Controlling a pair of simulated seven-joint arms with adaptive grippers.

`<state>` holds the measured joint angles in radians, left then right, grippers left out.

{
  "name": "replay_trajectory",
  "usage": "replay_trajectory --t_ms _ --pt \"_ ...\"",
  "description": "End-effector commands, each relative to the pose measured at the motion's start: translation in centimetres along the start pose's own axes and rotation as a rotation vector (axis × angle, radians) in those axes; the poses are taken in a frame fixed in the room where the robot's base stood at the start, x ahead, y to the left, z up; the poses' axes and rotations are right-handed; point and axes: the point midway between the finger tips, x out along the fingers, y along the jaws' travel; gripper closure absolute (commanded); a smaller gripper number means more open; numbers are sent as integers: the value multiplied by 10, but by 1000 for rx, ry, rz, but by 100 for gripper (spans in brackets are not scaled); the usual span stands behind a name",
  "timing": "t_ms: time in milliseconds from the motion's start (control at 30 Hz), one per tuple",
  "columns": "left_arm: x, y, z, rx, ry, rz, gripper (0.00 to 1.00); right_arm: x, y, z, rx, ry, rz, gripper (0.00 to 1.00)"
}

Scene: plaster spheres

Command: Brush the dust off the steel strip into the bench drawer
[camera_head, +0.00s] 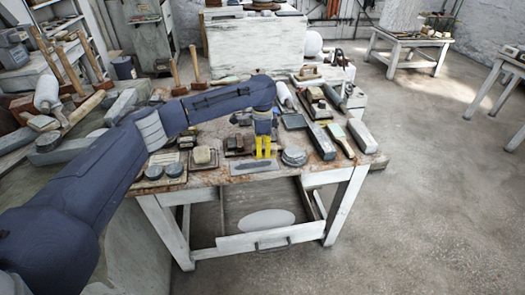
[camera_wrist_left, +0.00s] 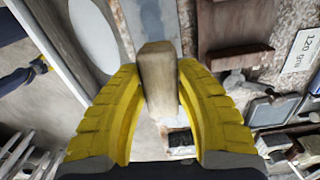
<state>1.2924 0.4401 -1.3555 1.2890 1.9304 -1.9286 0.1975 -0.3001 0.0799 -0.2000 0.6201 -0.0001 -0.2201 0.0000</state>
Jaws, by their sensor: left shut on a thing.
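My left gripper (camera_head: 263,147) is over the front of the bench, yellow fingers pointing down. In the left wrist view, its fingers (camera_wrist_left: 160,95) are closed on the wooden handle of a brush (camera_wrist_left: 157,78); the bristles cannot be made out. The flat grey steel strip (camera_head: 254,166) lies near the bench's front edge, just in front of the fingers; it also shows beyond the handle in the left wrist view (camera_wrist_left: 151,20). Dust is too fine to tell. The bench drawer (camera_head: 268,239) is pulled open below the strip, with a pale oval (camera_head: 265,219) inside. My right gripper is out of view.
A round grey tin (camera_head: 293,157) stands right of the fingers. Two dark round tins (camera_head: 164,171) and a block on a board (camera_head: 204,157) are to the left. A pale-ended brush (camera_head: 337,134) and long grey blocks (camera_head: 321,141) lie at the right.

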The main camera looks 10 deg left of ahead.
Motion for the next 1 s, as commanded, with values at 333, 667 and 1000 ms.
replay_trajectory --t_ms 333,667,1000 --pt "-4 0 0 0 0 -1 99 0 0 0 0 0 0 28" --pt "-30 0 0 1 0 -2 99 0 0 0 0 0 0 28" --pt "-40 0 0 1 0 0 99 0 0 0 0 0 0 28"
